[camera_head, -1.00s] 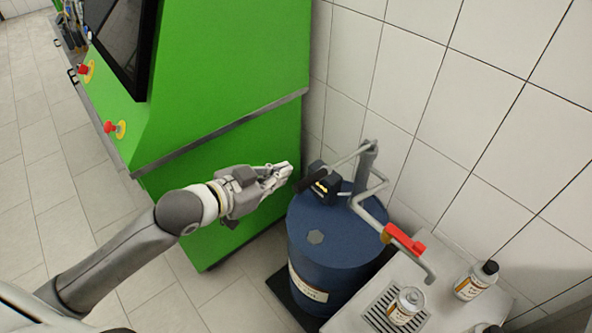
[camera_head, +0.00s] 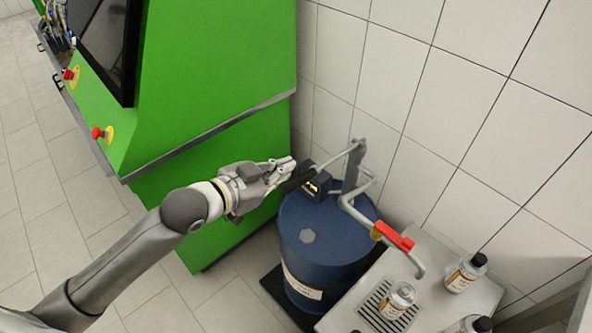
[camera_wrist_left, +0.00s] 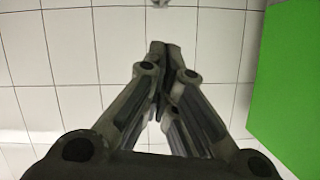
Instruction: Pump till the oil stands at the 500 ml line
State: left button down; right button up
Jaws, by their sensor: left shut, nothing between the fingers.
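A blue oil drum (camera_head: 318,262) stands in the corner between the green machine and the tiled wall. The oil level cannot be made out. My left gripper (camera_head: 290,164) is shut and empty, close beside the black grip; in the left wrist view its fingertips (camera_wrist_left: 165,48) meet.
The green machine (camera_head: 215,90) with red stop buttons rises behind my left arm. A pale bench with the drip grate (camera_head: 374,301) holds other bottles (camera_head: 465,272) at the right. The tiled wall (camera_head: 450,110) closes the back. Floor is free at the left.

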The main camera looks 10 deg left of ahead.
pick_arm(q)
jog(key=p, duration=0.1)
send_over(296, 184)
jog(key=f, duration=0.2)
notch_tip(296, 184, down, 3)
jog(key=shift+w+d+r+p, duration=0.1)
jog(key=shift+d+p, duration=0.05)
jog(key=shift+p, duration=0.4)
jog(key=shift+f, duration=0.6)
